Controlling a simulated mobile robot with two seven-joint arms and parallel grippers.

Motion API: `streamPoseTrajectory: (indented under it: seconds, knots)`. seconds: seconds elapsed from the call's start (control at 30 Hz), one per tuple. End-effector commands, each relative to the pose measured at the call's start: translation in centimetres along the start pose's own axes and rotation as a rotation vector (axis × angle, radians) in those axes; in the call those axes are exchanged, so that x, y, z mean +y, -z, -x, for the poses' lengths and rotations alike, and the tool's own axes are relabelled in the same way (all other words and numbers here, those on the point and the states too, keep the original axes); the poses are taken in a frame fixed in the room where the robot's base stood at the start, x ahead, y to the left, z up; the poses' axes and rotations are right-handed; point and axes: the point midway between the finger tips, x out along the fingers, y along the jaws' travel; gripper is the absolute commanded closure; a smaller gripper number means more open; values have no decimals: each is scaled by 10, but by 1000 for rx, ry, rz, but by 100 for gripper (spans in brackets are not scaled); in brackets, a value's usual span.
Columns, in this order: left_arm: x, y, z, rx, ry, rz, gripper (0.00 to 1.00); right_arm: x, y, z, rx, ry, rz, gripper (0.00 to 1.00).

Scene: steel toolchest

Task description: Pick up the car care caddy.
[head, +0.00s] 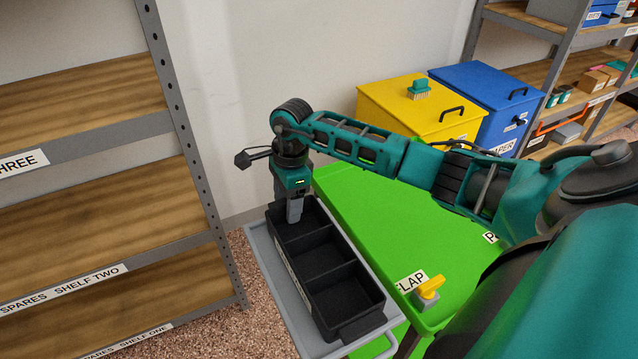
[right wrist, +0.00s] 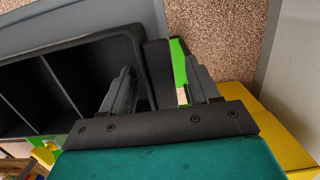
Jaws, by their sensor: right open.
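The car care caddy (head: 325,262) is a black open tray with three compartments that look empty. It rests on a grey stand top (head: 262,262) between the shelving and the green box. My right gripper (head: 294,218) points down at the caddy's far end. In the right wrist view, its open fingers (right wrist: 160,88) straddle the caddy's end wall and end tab (right wrist: 158,72). One finger is on the compartment side and the other is outside; contact is not clear. The caddy (right wrist: 75,85) fills the left of that view. My left gripper is not in view.
Wooden shelving (head: 110,225) stands at left. The nearer compartments are clear above.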

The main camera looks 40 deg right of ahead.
Motion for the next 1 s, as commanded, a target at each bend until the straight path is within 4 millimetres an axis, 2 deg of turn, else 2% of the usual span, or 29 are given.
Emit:
streamPoseTrajectory:
  seconds: [0.2,0.8,1.0]
  knots:
    - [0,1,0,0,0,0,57,0,0,-1,-1,1,0,41]
    - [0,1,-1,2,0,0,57,0,0,0,0,1,0,99]
    - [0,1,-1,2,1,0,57,0,0,1,-1,1,0,100]
